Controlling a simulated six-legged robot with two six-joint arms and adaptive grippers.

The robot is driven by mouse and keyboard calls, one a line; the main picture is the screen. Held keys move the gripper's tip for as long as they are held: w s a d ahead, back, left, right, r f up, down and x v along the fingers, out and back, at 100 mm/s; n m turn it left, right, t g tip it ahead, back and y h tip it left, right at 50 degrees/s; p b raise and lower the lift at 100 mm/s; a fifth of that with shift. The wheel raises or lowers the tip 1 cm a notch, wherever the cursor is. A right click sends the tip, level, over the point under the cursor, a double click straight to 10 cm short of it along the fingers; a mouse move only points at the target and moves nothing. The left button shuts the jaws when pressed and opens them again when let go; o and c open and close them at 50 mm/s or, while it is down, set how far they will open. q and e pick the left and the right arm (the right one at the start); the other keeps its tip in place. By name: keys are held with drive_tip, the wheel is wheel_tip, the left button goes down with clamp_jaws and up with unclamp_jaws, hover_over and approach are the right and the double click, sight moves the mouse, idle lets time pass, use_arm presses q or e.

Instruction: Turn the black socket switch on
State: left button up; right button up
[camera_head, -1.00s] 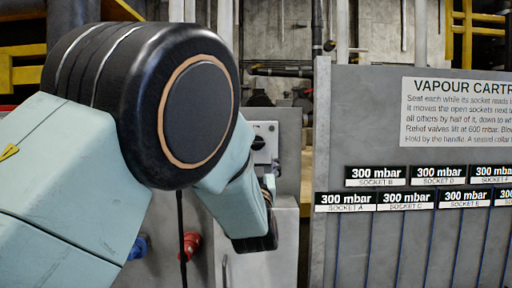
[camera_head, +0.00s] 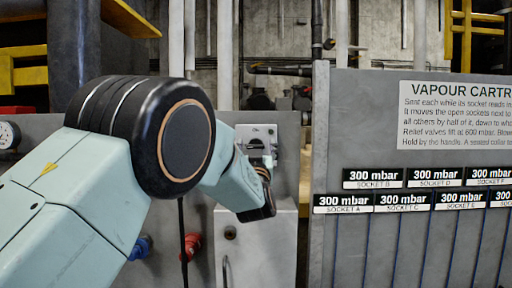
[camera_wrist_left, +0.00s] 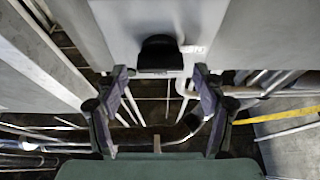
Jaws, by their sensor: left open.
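A black knob-like switch (camera_wrist_left: 157,53) sticks out from a grey surface in the left wrist view, with part of a white label beside it. In the head view a light metal plate (camera_head: 268,132) with dark parts is on the grey wall, partly covered by my arm. My left gripper (camera_wrist_left: 163,82) is open and empty. Its two fingers stand apart below the switch in the wrist view, one to each side, and I cannot tell how far off they are in depth. In the head view the gripper (camera_head: 261,158) is small and mostly hidden by its wrist. My right gripper is not in view.
A large grey panel (camera_head: 412,152) with a vapour cartridge sign and several "300 mbar" displays stands at the right. A blue fitting (camera_head: 140,247) and a red fitting (camera_head: 191,244) are low on the wall. A grey cabinet (camera_head: 257,250) stands below my left wrist.

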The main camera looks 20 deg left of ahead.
use_arm(q)
drive_tip(key=shift+s, duration=0.15)
drive_tip(key=shift+w+a+f, duration=0.2)
drive_tip(key=shift+w, duration=0.2)
drive_tip(key=shift+c, duration=0.6)
drive_tip(key=shift+w+f, duration=0.3)
drive_tip(key=shift+w, duration=0.15)
drive_tip(key=c, duration=0.3)
drive_tip(key=shift+s+d+r, duration=0.1)
drive_tip(key=shift+s+r, duration=0.1)
drive_tip(key=shift+s, duration=0.1)
drive_tip(key=c, duration=0.3)
drive_tip(key=shift+r, duration=0.1)
drive_tip(key=c, duration=0.4)
drive_tip(key=shift+c, duration=0.2)
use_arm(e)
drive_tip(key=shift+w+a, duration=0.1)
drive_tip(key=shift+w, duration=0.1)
